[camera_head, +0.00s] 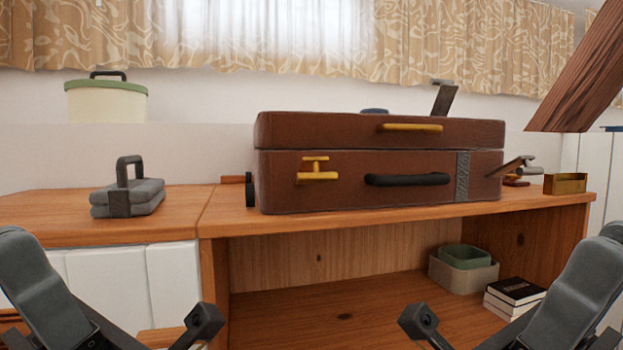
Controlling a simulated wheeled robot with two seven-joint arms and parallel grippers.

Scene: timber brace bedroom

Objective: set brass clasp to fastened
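A brown suitcase (380,181) lies flat on the wooden cabinet top, its lid resting on the lower body with a dark seam between them. A brass clasp (317,172), with a short upright piece on a horizontal bar, is on the left of the lower front. Its upper end sits just below the seam and appears apart from the lid. A brass bar (411,127) is on the lid front. My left gripper (204,320) and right gripper (418,320) are low in front of the cabinet, away from the suitcase. Their finger openings cannot be made out.
A black handle (407,179) and a grey strap (463,176) are right of the clasp. A grey handled object (127,190) stands left. A small brass box (565,183) is at the right edge. A dark wooden beam (585,75) hangs into view upper right. The counter left of the suitcase has bare room.

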